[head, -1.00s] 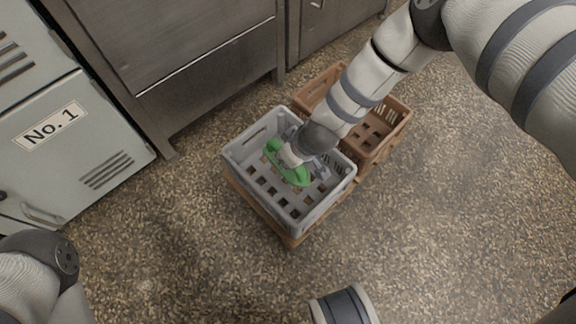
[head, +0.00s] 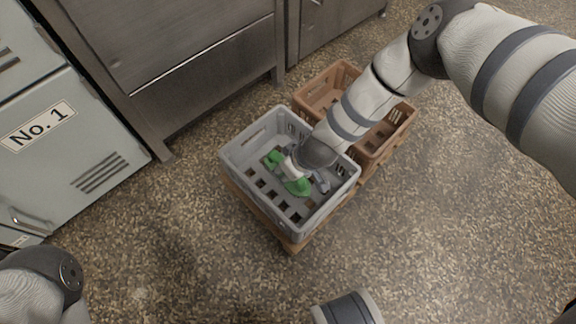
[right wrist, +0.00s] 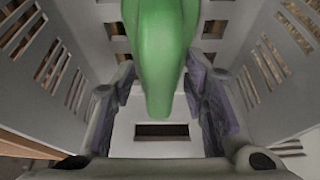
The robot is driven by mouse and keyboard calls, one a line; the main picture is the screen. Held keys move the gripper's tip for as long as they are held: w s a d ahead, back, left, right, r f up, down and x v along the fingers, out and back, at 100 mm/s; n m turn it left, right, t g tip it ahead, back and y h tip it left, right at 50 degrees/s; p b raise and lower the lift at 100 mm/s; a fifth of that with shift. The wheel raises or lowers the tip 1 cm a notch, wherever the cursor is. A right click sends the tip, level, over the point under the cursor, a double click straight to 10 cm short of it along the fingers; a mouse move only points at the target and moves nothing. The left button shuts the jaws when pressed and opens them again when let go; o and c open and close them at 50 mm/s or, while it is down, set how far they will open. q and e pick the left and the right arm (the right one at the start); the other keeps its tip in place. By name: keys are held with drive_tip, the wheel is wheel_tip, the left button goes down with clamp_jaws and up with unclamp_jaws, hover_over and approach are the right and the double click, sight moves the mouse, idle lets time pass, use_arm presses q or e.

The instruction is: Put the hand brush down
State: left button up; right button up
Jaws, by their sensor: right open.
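The hand brush (head: 298,186) is green and lies low inside the grey crate (head: 238,157). My right gripper (head: 305,170) reaches down into this crate, with its fingers spread on either side of the brush. In the right wrist view the green brush handle (right wrist: 160,60) runs between the two open fingers, with gaps on both sides. My gripper and wrist hide part of the brush in the head view. I cannot tell whether the whole brush rests on the crate floor. My left gripper does not show.
The grey crate sits on a brown base (head: 293,243). A brown crate (head: 325,92) stands right behind it, partly under my right arm. A locker marked No. 1 (head: 60,150) and a steel cabinet (head: 190,70) stand to the left and back. Speckled floor in front is clear.

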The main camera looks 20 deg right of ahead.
use_arm(q)
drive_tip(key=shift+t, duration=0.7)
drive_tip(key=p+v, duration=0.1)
drive_tip(key=p, duration=0.1)
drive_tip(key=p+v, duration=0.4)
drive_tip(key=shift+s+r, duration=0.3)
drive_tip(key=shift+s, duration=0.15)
use_arm(e)
drive_tip(key=v, duration=1.2)
drive_tip(key=shift+r, duration=0.15)
